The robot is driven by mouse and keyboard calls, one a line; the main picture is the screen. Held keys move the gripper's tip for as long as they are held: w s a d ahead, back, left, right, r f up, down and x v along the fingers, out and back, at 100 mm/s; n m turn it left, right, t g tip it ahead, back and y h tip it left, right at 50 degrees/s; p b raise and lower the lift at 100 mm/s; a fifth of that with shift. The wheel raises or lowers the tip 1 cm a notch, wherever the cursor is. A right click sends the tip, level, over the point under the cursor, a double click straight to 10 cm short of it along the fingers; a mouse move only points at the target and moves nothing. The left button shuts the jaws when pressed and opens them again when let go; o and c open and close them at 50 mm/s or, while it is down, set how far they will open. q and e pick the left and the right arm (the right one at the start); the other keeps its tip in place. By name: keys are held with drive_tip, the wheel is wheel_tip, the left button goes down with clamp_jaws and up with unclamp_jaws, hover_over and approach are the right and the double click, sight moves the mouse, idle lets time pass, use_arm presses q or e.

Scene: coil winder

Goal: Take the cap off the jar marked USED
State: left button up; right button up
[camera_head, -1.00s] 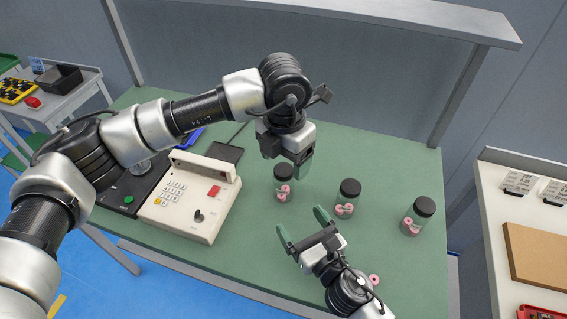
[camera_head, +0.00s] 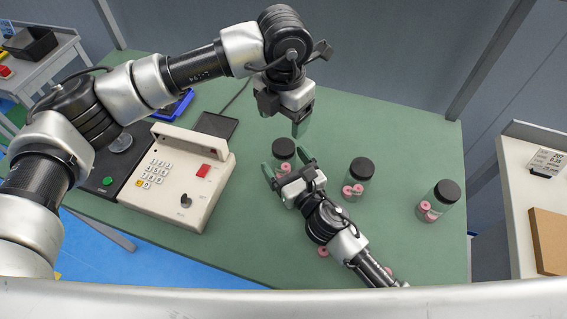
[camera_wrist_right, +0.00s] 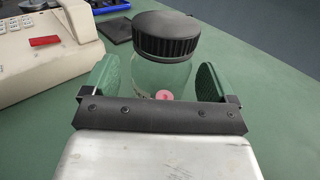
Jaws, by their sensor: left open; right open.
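Three clear jars with black caps and pink rings inside stand on the green table: a left jar (camera_head: 283,150), a middle jar (camera_head: 357,180) and a right jar (camera_head: 438,201). No USED marking is readable on any of them. My right gripper (camera_head: 288,168) is open at the left jar. In the right wrist view its green fingers (camera_wrist_right: 158,82) stand on both sides of that jar's glass body (camera_wrist_right: 160,78), below the ribbed black cap (camera_wrist_right: 166,36), with gaps visible. My left gripper (camera_head: 298,124) is open, pointing down above and behind the left jar, apart from its cap.
A cream control box (camera_head: 180,178) with keypad and red switch stands left of the jars. A dark flat pad (camera_head: 216,125) lies behind it. Loose pink rings (camera_head: 323,252) lie near my right forearm.

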drive_tip(key=shift+w+a, duration=0.2)
drive_tip(key=shift+w, duration=0.15)
drive_tip(key=shift+c, duration=0.3)
